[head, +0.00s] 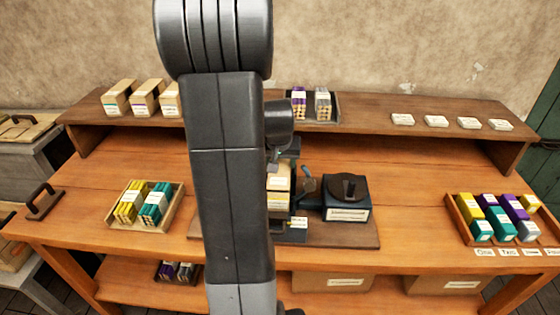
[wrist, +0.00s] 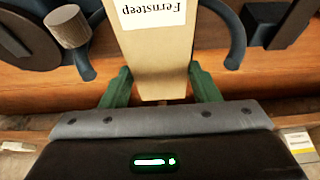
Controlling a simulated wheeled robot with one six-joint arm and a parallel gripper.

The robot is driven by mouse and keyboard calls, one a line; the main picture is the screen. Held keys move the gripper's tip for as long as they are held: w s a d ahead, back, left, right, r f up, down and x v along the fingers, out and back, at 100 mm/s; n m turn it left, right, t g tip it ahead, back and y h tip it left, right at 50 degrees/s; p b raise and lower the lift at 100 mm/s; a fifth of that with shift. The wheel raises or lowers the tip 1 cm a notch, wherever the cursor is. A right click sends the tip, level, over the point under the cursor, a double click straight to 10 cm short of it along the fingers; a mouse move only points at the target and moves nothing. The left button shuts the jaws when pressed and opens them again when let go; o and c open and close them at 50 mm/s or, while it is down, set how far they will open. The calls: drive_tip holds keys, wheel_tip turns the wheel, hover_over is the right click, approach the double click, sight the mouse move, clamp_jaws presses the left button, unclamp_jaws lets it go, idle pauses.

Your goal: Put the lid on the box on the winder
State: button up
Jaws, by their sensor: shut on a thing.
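My gripper (wrist: 161,85) has its two green fingers closed on either side of a cream lid (wrist: 158,55) labelled "Fernsteep", which reads upside down in the wrist view. In the head view, a cream piece (head: 278,178) shows just right of my arm, low over the winder (head: 347,210). Below it is a narrow yellow band and more cream, apparently the box (head: 277,213). My arm hides most of this stack, so I cannot tell whether lid and box touch. The winder's dark handwheel (head: 347,187) stands to the right, and shows at upper left in the wrist view (wrist: 22,40).
Blue curved arms (wrist: 236,40) flank the lid. The shelf holds cream boxes (head: 117,98), a dark tray (head: 335,108) of bundles and several white cards (head: 437,121). Bare tabletop lies between the winder and right tray.

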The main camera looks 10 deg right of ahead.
drive_tip(key=shift+f, duration=0.15)
idle(0.3)
drive_tip(key=o, duration=1.1)
drive_tip(key=shift+c, duration=0.2)
drive_tip(key=b+v, duration=0.1)
drive_tip(key=v, duration=1.3)
drive_tip(key=shift+s, duration=0.1)
